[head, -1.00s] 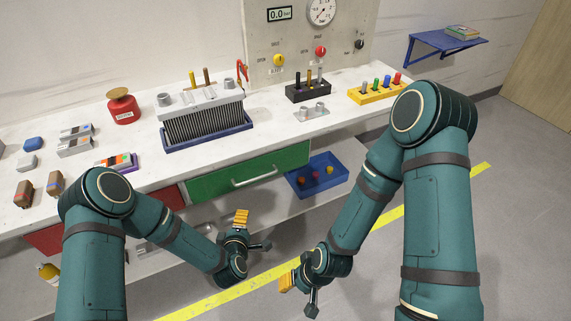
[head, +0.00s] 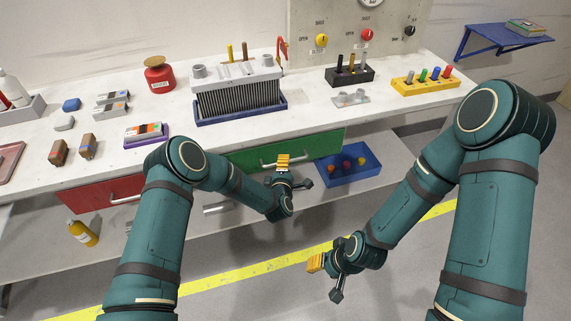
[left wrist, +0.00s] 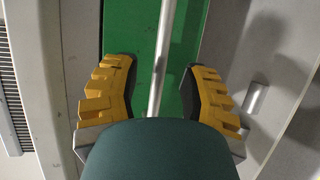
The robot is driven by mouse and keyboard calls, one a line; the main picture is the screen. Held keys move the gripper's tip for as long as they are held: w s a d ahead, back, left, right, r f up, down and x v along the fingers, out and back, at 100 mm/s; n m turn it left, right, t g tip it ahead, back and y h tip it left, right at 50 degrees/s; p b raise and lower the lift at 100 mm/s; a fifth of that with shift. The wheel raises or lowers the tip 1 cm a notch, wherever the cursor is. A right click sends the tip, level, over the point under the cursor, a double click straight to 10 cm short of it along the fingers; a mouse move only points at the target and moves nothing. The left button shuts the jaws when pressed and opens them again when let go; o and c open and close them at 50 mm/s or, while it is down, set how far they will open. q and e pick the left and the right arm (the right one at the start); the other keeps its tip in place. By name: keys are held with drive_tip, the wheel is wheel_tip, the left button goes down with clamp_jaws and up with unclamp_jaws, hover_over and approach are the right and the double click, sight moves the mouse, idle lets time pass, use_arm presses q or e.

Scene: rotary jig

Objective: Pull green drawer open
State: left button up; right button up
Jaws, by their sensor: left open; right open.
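The green drawer (head: 322,146) is under the white workbench, and its front looks flush with the bench. Its silver bar handle (head: 298,160) is partly covered by my left gripper (head: 283,163). In the left wrist view the handle (left wrist: 162,55) runs between the two yellow-padded fingers of my left gripper (left wrist: 162,80), with the green drawer front (left wrist: 130,28) behind it. The fingers are open, with a gap on both sides of the bar. My right gripper (head: 322,264) is open and empty, low over the floor to the right of the left one.
A blue bin (head: 350,178) with small coloured parts is on the lower shelf, right of the left gripper. A red drawer (head: 95,194) is to the left. A heat-sink-like block (head: 238,97) stands on the bench above. Floor in front is clear.

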use_arm(q)
drive_tip(key=shift+x, duration=1.45)
use_arm(e)
drive_tip(key=shift+f, duration=0.3)
use_arm(q)
clamp_jaws()
drive_tip(key=shift+s, duration=0.1)
